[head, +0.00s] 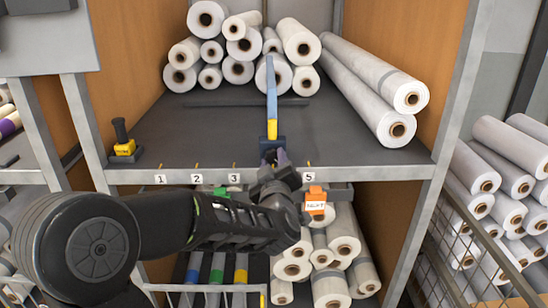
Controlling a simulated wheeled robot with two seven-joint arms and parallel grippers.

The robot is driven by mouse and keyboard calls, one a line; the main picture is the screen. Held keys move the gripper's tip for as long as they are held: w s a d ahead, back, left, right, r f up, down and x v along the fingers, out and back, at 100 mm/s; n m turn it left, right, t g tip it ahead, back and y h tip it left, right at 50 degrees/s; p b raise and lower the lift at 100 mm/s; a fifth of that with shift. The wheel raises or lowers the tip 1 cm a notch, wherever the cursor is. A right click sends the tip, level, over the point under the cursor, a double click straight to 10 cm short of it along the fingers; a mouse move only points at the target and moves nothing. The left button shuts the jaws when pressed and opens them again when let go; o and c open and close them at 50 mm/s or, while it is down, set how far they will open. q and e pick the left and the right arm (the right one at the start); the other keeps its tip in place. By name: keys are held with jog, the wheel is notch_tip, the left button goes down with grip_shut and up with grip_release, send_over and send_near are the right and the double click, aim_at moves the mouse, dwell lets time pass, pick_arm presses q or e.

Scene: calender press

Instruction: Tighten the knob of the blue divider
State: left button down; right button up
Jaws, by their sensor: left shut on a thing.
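The blue divider (271,88) stands upright on the dark shelf, seen nearly edge-on, with a yellow band low on its front and a dark blue foot at the shelf's front edge. My left gripper (272,157) is at the front of this foot, shut on the knob, which is mostly hidden by the fingers. My left arm comes in from the left, below the shelf edge. My right gripper is not in view.
White rolls (240,50) are stacked behind the divider, and long rolls (375,85) lie to its right. A yellow and black piece (123,140) stands at the shelf's left front. The numbered metal edge (390,173) runs below. An orange tag (316,200) hangs near my wrist.

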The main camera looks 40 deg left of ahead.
pick_arm(q)
jog(key=shift+f+m+p, duration=0.1)
jog(key=shift+m+p, duration=0.6)
jog(key=shift+m, duration=1.2)
jog(key=c, duration=1)
grip_release()
jog(key=shift+s, duration=0.1)
jog(key=v, duration=0.7)
jog(key=shift+s+d, duration=0.25)
